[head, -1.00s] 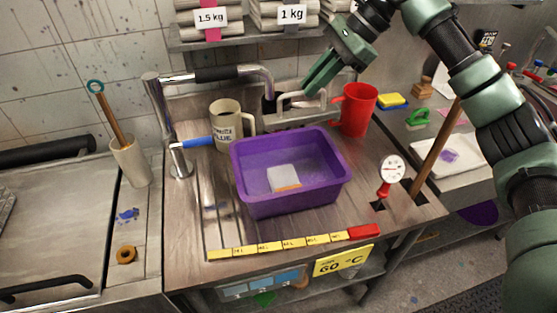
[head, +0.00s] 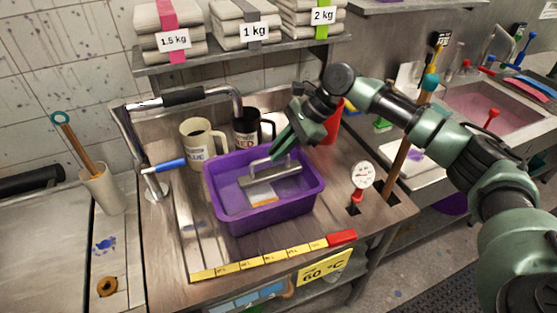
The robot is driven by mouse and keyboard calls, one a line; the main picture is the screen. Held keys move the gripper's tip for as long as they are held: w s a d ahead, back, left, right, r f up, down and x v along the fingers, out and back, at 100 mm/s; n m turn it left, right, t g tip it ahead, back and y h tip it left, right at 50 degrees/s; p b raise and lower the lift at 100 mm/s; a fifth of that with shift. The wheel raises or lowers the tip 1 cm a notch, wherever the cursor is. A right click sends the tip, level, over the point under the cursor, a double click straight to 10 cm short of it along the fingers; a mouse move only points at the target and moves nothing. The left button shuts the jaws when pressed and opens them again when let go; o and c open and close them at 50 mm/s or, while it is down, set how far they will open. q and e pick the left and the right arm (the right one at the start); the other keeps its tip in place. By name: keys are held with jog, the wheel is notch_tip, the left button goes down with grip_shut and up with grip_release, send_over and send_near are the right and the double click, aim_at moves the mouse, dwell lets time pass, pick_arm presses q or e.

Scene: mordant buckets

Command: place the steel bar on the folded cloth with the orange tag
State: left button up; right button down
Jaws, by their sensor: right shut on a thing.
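My right gripper (head: 281,156) is shut on the handle of the steel bar (head: 272,177). The grey bar is over the inside of the purple tub (head: 262,217), roughly level. The white folded cloth with the orange tag (head: 261,190) lies on the tub floor, just below the bar in the picture. The bar hides its far part, and I cannot tell whether they touch. My left gripper is not in view.
A cream mug (head: 199,144), a dark mug (head: 247,125) and a red jug (head: 333,127) stand behind the tub. A dial thermometer (head: 361,177) is to the right. A yellow strip (head: 261,263) lies along the front. Folded stacks (head: 241,25) sit on the shelf above.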

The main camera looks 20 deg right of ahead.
aim_at(269, 172)
notch_tip(269, 172, down, 4)
jog(key=shift+f+p, duration=0.1)
jog(key=shift+p, duration=0.25)
jog(key=c, duration=1.5)
grip_release()
jog(key=shift+f, duration=0.1)
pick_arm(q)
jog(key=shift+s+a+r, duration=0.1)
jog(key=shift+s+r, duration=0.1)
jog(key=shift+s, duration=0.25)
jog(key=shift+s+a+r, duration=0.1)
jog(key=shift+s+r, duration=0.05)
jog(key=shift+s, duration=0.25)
pick_arm(e)
jog(key=shift+d, duration=0.1)
jog(key=shift+d+r, duration=0.2)
jog(key=shift+r, duration=0.15)
pick_arm(q)
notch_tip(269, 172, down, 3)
jog(key=b, duration=0.3)
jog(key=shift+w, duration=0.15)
pick_arm(e)
jog(key=v, duration=1.1)
jog(key=shift+s, duration=0.15)
